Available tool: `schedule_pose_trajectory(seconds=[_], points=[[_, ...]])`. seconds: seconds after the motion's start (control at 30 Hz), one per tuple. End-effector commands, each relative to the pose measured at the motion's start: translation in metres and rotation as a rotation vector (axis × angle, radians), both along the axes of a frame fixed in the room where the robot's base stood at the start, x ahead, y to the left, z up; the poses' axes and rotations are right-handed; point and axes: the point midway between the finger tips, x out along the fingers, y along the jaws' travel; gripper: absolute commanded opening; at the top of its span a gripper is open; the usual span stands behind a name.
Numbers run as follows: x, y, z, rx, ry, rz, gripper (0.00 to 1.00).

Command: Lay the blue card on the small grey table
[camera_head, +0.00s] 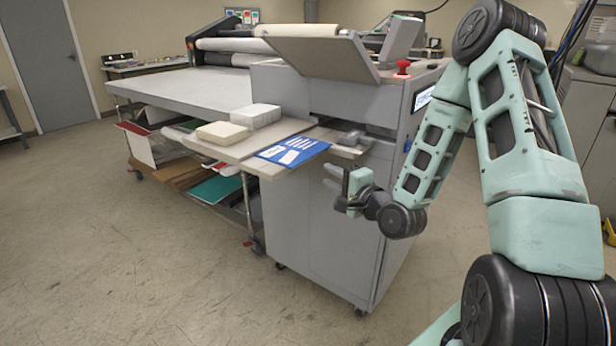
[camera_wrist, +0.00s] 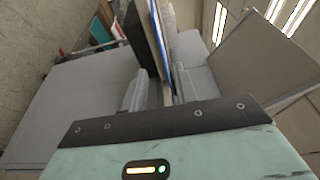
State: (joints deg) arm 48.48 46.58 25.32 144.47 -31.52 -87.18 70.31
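The blue card (camera_head: 293,150), with white patches, lies flat on the beige-grey side shelf (camera_head: 238,152) of the large machine, near its right front end. My gripper (camera_head: 349,188) is just right of the card and a little lower, apart from it in the head view. In the wrist view my gripper (camera_wrist: 158,90) has its fingers apart, with nothing clearly held. The card's blue edge (camera_wrist: 158,38) shows as a narrow strip beyond the gap, beside a dark shelf edge. Only part of a grey table (camera_head: 8,132) shows at the far left; I cannot tell whether it is the task's table.
Two pale stacks, a cream one (camera_head: 222,132) and a white one (camera_head: 256,115), stand on the shelf left of the card. The grey machine cabinet (camera_head: 330,220) rises close behind my gripper. The floor (camera_head: 130,270) in front is clear.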

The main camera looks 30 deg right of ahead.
Motion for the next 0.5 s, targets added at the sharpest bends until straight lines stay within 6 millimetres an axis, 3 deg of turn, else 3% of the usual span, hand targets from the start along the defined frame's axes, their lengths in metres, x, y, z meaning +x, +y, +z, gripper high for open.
schedule_pose_trajectory(seconds=[0.37,0.5], points=[[0.013,0.003,-0.005,-0.002,-0.002,-0.002,0.29],[0.040,0.005,0.001,0.003,-0.001,0.000,0.29]])
